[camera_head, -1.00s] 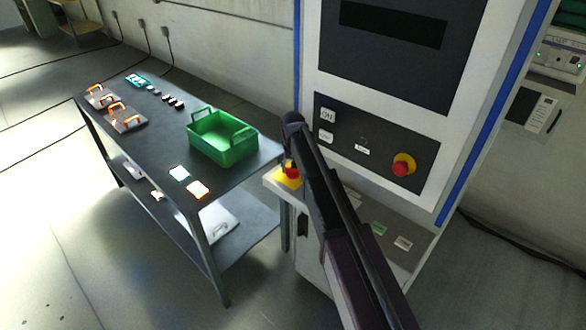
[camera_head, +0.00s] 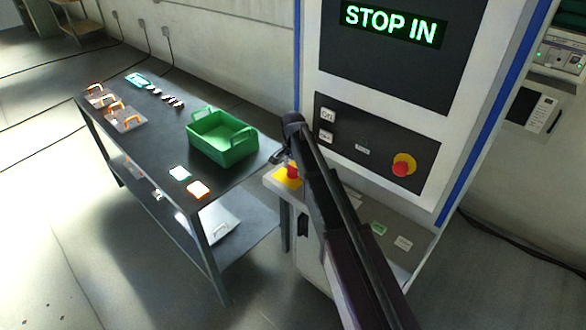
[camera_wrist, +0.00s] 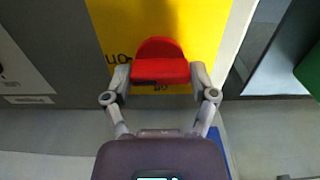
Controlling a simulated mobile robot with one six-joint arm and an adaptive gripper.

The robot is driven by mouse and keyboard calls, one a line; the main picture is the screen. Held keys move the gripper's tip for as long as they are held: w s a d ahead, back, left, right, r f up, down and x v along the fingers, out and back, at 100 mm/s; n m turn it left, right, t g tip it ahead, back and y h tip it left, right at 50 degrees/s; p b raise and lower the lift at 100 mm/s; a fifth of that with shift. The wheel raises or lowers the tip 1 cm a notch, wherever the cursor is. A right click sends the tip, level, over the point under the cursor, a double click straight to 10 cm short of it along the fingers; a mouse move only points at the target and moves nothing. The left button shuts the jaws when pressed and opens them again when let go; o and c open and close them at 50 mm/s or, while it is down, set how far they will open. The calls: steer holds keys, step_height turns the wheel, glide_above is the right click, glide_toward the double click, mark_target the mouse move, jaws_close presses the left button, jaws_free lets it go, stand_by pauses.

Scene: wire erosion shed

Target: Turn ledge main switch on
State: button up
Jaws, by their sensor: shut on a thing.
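The ledge main switch is a red knob (camera_wrist: 160,62) on a yellow plate (camera_wrist: 205,25) in the wrist view. In the head view the red knob (camera_head: 292,171) and the yellow plate (camera_head: 285,181) show at the left end of the machine's ledge, beside my arm. My gripper (camera_wrist: 161,76) is shut on the red knob, one finger at each side of it. Dark lettering on the plate is partly hidden by the knob and fingers. The machine's display (camera_head: 392,22) is lit and reads "STOP IN" in green.
A red emergency button on a yellow base (camera_head: 402,166) is on the machine's panel, right of my arm. A dark table (camera_head: 165,140) at left carries a green crate (camera_head: 250,140), orange-handled plates (camera_head: 126,117) and small items. Floor in front of the table is clear.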

steer(key=shift+m, duration=0.3)
steer(key=o, duration=1)
